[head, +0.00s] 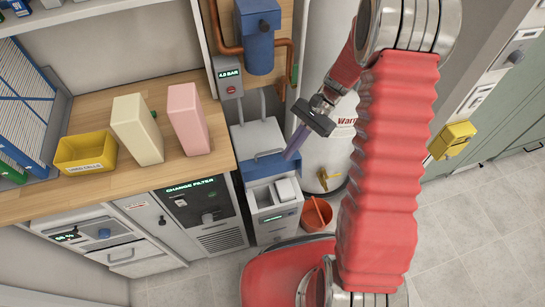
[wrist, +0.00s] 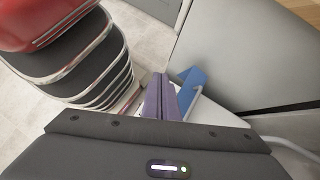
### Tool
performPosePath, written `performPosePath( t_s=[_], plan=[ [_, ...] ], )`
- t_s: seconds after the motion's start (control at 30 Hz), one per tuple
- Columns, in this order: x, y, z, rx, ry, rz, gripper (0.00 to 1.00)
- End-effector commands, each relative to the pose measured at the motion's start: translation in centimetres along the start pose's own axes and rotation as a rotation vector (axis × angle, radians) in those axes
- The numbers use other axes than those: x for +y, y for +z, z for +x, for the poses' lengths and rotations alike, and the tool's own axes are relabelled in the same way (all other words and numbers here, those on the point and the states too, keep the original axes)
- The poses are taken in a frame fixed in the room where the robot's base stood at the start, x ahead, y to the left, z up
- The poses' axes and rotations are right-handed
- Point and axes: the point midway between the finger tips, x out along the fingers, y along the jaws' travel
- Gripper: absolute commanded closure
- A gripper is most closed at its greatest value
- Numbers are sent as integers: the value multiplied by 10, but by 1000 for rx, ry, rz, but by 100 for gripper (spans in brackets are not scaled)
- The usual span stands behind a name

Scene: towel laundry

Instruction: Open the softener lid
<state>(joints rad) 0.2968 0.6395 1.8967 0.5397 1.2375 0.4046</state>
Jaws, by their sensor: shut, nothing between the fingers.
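The softener (head: 275,218) is a narrow pale cabinet with a blue upper band, standing right of the counter in the head view. Its lid (head: 252,137) is a light grey panel with a bar handle at its front, and it looks closed. My gripper (head: 288,156) has purple fingers, which are shut and empty. They point down at the right side of the softener's top, near the lid's front edge. In the wrist view my gripper (wrist: 160,76) is beside a blue part (wrist: 192,88) of the softener. I cannot tell whether they touch.
A blue filter housing (head: 258,38) and copper pipes are on the wall behind. A white tank (head: 330,150) stands right of the softener, with an orange bucket (head: 316,214) on the floor before it. The counter (head: 200,165) holds a yellow bin (head: 85,153) and two cartons.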

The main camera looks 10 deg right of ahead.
Motion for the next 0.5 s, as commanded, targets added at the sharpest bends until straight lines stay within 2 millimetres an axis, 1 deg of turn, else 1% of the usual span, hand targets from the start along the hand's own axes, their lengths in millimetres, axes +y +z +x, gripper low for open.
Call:
performPosePath(
  t_s=[0.03, 0.5],
  plan=[
    [5, 7, -6, 36, 10, -44, 100],
    [43, 59, -50, 326, 113, -406, 100]
  ],
)
